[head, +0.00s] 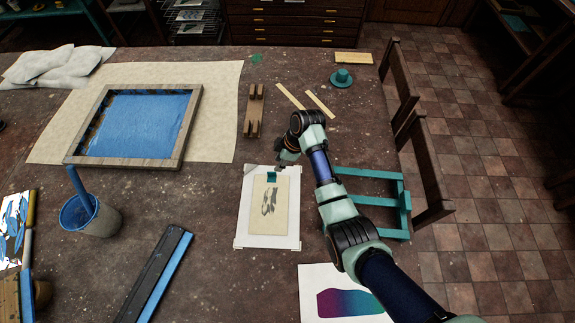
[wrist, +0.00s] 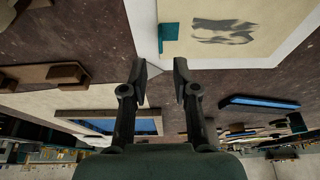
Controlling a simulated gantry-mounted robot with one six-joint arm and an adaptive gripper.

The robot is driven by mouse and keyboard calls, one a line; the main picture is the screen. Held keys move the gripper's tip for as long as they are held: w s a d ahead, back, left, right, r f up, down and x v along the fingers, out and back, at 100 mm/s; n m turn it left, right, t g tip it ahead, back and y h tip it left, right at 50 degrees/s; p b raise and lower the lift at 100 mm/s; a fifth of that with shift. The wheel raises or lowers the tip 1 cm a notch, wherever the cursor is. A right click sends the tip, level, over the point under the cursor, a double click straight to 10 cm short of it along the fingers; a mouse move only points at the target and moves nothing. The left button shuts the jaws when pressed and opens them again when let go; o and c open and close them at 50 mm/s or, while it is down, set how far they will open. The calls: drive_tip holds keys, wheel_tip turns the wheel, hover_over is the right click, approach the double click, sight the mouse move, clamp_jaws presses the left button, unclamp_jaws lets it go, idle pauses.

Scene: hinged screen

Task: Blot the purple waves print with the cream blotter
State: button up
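A cream rectangle (head: 261,220) with grey smudges and a teal tab (head: 272,176) at its far edge lies on a white sheet (head: 285,242); it looks like the cream blotter. It also shows in the wrist view (wrist: 185,15), with its teal tab (wrist: 170,38) a little beyond my fingertips. A white sheet with a wavy purple-to-teal shape, apparently the purple waves print (head: 345,302), lies at the bottom right of the head view, partly behind my arm. My gripper (wrist: 160,72) is open and empty; in the head view it hangs near the tab (head: 282,164).
A wooden-framed screen (head: 190,128) with blue mesh lies on cream paper at the left. A teal rack (head: 372,172) stands right of my arm. A bucket (head: 105,222), a long dark bar with blue edge (head: 155,275) and a wooden block (head: 254,108) are also on the table.

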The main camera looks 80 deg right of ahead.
sight(273, 173)
drive_tip(key=b+x, duration=0.8)
drive_tip(key=shift+a+f+b, duration=0.1)
drive_tip(key=shift+f+b, duration=0.25)
drive_tip(key=shift+b, duration=0.05)
drive_tip(key=shift+r+p, duration=0.4)
drive_tip(key=shift+p, duration=0.05)
drive_tip(key=shift+c, duration=1.2)
clamp_jaws()
